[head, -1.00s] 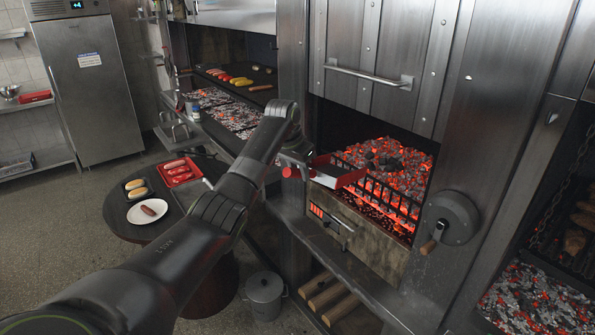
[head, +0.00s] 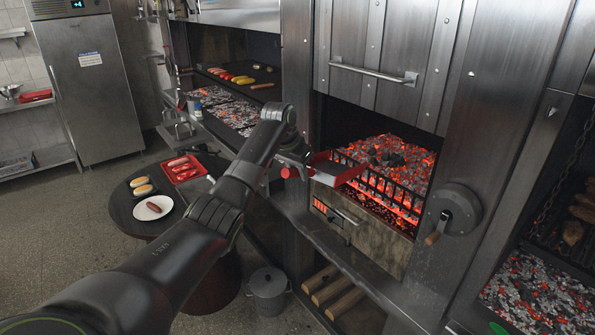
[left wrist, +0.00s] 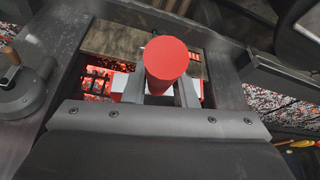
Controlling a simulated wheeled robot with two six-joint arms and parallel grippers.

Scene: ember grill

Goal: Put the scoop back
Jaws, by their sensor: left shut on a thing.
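The scoop (head: 338,169) is a shallow metal pan with red sides and a red handle. It is at the mouth of the glowing firebox (head: 385,190), in front of its grate bars. No coals can be made out in the pan. My left gripper (head: 293,168) is shut on the scoop's handle. In the left wrist view the round red handle end (left wrist: 166,58) stands between the fingers of my left gripper (left wrist: 168,92) and hides part of the pan. My right gripper is not in view.
A crank wheel (head: 455,213) sits right of the firebox, below a raised door with a bar handle (head: 372,75). A steel ledge (head: 325,243) runs below. A round table (head: 135,225) with food stands at left, with a lidded pot (head: 268,290) on the floor.

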